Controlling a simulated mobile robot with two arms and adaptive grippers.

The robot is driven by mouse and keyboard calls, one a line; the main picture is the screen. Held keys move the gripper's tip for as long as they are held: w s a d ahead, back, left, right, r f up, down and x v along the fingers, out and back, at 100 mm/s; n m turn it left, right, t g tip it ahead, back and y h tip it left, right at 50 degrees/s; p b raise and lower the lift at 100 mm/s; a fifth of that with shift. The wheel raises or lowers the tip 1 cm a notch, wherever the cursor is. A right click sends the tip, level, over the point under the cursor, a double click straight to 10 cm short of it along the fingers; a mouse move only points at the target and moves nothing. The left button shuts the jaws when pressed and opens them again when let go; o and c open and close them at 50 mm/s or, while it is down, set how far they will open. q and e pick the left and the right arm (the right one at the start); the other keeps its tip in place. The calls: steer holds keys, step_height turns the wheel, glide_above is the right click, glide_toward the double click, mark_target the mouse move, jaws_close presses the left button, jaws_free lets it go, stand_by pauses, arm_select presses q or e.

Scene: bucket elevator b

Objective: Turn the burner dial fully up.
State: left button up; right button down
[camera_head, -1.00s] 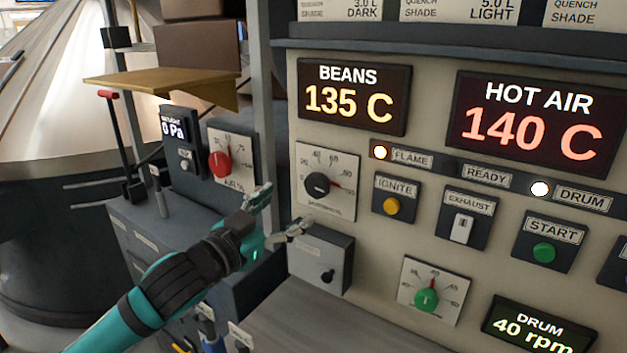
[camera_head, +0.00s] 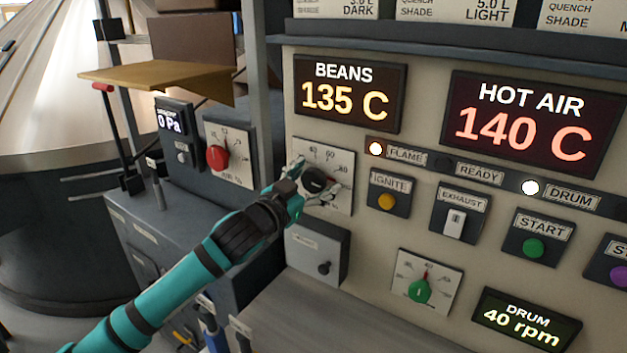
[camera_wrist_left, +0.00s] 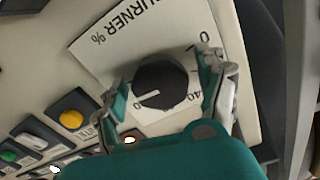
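The burner dial (camera_head: 315,180) is a black round knob on a white scale plate, below the BEANS display in the head view. In the left wrist view the knob (camera_wrist_left: 165,84) shows a white pointer line towards the picture's left, and the plate reads "BURNER %". My left gripper (camera_head: 313,176) is at the dial, with one finger on each side of the knob. In the wrist view the fingers look spread, with small gaps to the knob; contact cannot be made out. The fingers hide part of the scale. My right gripper is not in view.
The ignite button (camera_head: 387,202) and exhaust switch (camera_head: 456,222) sit to the right of the dial. A small grey box (camera_head: 318,252) juts out below it. A grey post (camera_head: 262,90) stands left of the panel. A red dial (camera_head: 217,157) is further left.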

arm_select(q)
steer(key=c, duration=1.1)
steer(key=shift+m+p, duration=0.5)
steer(key=shift+m, duration=0.1)
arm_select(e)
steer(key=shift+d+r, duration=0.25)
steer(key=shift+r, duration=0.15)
arm_select(q)
steer(key=o, duration=1.2)
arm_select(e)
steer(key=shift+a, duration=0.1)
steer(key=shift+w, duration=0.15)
arm_select(q)
steer(key=v, duration=1.2)
steer(key=shift+f, duration=0.1)
